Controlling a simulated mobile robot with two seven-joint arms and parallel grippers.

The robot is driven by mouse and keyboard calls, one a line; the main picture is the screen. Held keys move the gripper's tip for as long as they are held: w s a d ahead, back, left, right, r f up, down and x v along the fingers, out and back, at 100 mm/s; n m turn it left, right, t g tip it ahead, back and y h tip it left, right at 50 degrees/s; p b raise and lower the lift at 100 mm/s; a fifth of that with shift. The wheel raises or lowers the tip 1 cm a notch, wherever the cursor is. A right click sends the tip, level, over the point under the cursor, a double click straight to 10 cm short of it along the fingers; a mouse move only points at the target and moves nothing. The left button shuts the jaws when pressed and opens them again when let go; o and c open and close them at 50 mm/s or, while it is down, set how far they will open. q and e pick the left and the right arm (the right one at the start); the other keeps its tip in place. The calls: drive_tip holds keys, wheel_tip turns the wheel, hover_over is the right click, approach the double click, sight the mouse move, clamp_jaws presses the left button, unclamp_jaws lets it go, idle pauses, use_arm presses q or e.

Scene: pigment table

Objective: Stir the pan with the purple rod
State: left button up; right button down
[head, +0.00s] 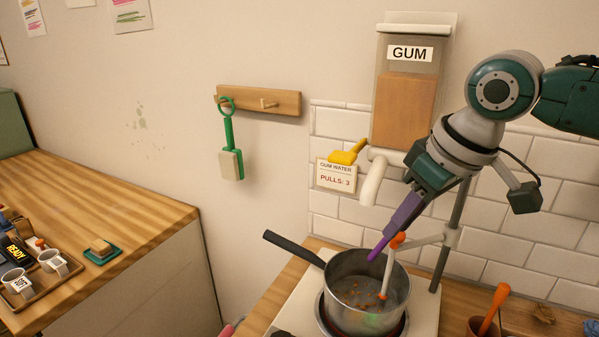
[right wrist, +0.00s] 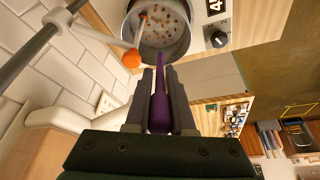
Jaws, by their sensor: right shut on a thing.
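The metal pan (head: 348,264) stands on the hob at the lower right of the head view, its dark handle pointing up-left. Orange-brown bits lie in its liquid. My right gripper (head: 412,196) is shut on the purple rod (head: 397,226), which slants down-left. The rod's tip shows over the pan's opening near the back rim; I cannot tell whether it touches the liquid. In the right wrist view the rod (right wrist: 160,97) sits between the fingers (right wrist: 160,112) and points at the edge of the pan (right wrist: 184,42). My left gripper is not in view.
A grey stand (head: 452,237) holds a white arm with an orange-topped stirrer (head: 397,241) reaching into the pan, close beside the rod. The GUM dispenser (head: 405,95) hangs behind, with a yellow lever (head: 347,153). A brown pot (head: 487,325) stands right of the hob.

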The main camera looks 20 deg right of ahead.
drive_tip(key=shift+f, duration=0.1)
wheel_tip(320, 180, down, 12)
drive_tip(key=b, duration=0.9)
idle(0.6)
drive_tip(key=shift+w+d+b, duration=0.1)
drive_tip(key=shift+w+b, duration=0.05)
drive_tip(key=shift+b, duration=0.15)
